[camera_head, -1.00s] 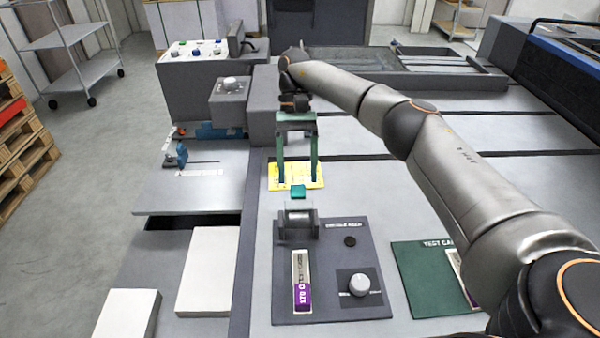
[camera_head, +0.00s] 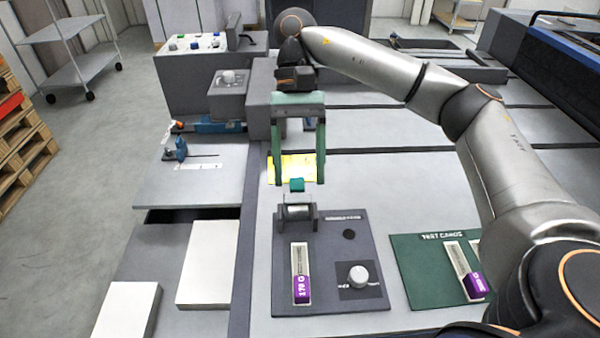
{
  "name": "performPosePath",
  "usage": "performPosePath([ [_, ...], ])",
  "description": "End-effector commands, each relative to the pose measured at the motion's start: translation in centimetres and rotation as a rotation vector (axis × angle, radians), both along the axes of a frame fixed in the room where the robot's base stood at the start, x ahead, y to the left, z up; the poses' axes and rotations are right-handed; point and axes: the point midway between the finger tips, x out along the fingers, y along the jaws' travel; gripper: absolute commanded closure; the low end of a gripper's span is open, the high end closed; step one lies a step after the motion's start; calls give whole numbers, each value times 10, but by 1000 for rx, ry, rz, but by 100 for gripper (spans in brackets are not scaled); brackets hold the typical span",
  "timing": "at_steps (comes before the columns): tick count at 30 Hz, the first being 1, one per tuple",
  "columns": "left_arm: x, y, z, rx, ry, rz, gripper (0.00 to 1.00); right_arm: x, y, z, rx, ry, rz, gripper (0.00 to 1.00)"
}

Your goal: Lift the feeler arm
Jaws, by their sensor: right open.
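A dark panel (camera_head: 325,290) lies on the grey worktop. At its back edge stands a small metal roller unit (camera_head: 298,211), with a green tab (camera_head: 297,185) on top that looks like the feeler arm's end. My right gripper (camera_head: 298,182) points down with its two green fingers open and spread wide. In the picture the tab shows between the fingertips; I cannot tell the exact height or depth gap. Nothing is in the fingers. My left gripper is not in view.
The panel has a knob (camera_head: 358,276) and a card with a purple end (camera_head: 301,280). A green test cards mat (camera_head: 420,270) lies to the right. A yellow label (camera_head: 293,167) lies behind the fingers. White blocks (camera_head: 208,262) stand at left.

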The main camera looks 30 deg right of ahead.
Motion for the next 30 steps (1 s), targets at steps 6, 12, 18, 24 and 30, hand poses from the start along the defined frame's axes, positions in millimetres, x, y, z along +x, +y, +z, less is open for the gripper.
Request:
performPosePath([
  [6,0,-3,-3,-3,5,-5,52,-19,11,9,1,1,1,30],
  [12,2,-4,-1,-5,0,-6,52,-23,14,12,0,0,-1,30],
  [18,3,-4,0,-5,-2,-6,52,-22,14,12,0,0,-1,30],
  [24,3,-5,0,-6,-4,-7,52,-22,14,12,0,0,-1,30],
  [30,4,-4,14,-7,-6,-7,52,-22,14,25,1,0,-1,30],
])
